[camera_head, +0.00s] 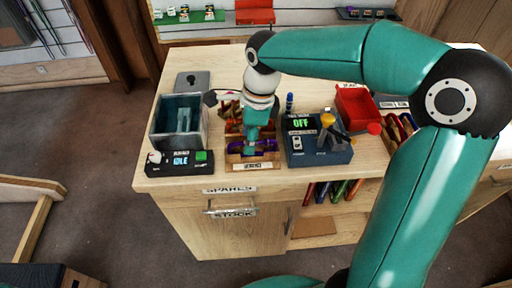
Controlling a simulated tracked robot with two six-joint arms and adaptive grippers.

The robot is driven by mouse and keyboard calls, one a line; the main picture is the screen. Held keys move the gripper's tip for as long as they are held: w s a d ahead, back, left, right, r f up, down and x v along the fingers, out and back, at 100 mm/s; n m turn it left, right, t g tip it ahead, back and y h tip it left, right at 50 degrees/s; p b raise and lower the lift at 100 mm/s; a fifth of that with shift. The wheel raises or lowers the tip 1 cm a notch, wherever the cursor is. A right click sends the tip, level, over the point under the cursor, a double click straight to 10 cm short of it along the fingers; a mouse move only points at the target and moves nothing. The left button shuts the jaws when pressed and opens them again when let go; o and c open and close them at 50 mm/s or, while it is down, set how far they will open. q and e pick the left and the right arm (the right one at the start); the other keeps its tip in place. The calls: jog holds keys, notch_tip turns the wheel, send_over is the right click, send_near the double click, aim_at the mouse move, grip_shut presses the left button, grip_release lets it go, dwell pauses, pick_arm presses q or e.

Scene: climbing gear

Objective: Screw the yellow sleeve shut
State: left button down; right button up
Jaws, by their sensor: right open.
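My right gripper (253,143) points down over the wooden tray (238,164) at the front middle of the bench; its jaws are open but small in the picture. A purple piece (266,146), perhaps a carabiner, lies in the tray right at the fingertips. I cannot tell whether they touch it. I cannot make out a yellow sleeve; the gripper may hide it. My left gripper is not in view.
Left of the tray are a grey open box (161,128) and a control panel (180,161) reading IDLE. To the right are a blue device (318,154) reading OFF, with a yellow knob (327,120), and a red bin (357,106). My right arm crosses above the right side.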

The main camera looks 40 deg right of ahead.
jog(key=shift+s+a, duration=0.35)
jog(key=shift+s, duration=0.15)
jog(key=shift+f+b, duration=0.15)
jog(key=shift+b, duration=0.2)
jog(key=shift+f+b, duration=0.3)
jog(key=shift+f, duration=0.1)
jog(key=shift+w+d+r+p, duration=0.15)
jog(key=shift+w+d+p, duration=0.05)
jog(key=shift+w+p, duration=0.1)
jog(key=shift+w+d, duration=0.2)
jog(key=shift+w, duration=0.15)
notch_tip(320, 180, up, 10)
jog(key=p, duration=0.8)
jog(key=shift+p, duration=0.35)
